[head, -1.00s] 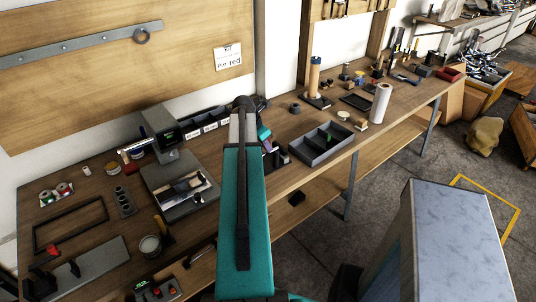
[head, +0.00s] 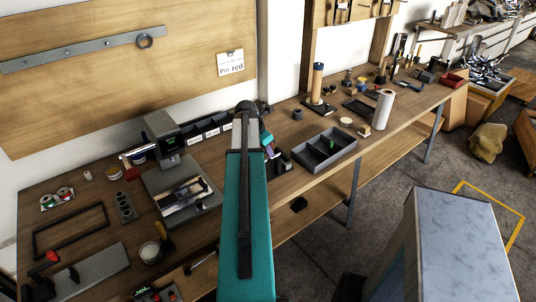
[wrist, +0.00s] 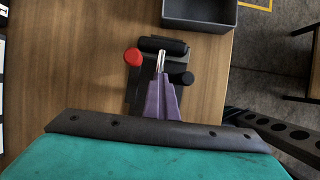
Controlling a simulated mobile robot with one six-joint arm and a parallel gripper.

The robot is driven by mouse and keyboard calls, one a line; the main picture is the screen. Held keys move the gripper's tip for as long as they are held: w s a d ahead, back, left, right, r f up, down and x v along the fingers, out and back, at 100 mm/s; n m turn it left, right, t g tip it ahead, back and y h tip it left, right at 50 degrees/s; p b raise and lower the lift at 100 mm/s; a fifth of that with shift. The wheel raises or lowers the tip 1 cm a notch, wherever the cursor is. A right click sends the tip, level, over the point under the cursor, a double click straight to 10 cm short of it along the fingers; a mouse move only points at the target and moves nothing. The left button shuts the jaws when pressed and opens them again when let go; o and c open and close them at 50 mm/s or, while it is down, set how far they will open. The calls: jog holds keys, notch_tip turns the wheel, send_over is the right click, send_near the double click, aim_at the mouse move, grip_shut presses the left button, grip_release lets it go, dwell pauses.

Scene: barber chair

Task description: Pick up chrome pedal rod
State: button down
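In the wrist view my gripper (wrist: 161,76) has purple fingers with their tips close together. A slim shiny metal piece (wrist: 161,61) shows at the tips. It may be the chrome pedal rod, but I cannot tell whether it is held. The tips are over a black fixture (wrist: 136,92) with a red knob (wrist: 133,57) and a dark cylinder (wrist: 165,46) on the wooden bench. In the head view my teal arm hides most of the gripper and the spot below it.
A grey divided tray (head: 325,152) stands on the bench just right of my arm. A white roll (head: 383,109) stands farther right. A grey machine (head: 165,137) and a flat plate (head: 160,180) are to the left. A pale cabinet (head: 458,240) stands on the floor at right.

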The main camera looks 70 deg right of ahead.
jog(key=shift+f, duration=0.25)
jog(key=r, duration=0.4)
jog(key=r+b, duration=0.1)
jog(key=r, duration=0.1)
jog(key=shift+w+d+r, duration=0.1)
jog(key=shift+d+r, duration=0.1)
jog(key=shift+d, duration=0.05)
jog(key=shift+r, duration=0.7)
jog(key=shift+a, duration=0.1)
jog(key=c, duration=2.5)
grip_release()
jog(key=o, duration=2)
jog(key=shift+r, duration=0.2)
jog(key=shift+b+v, duration=1.3)
jog(key=shift+v, duration=5.4)
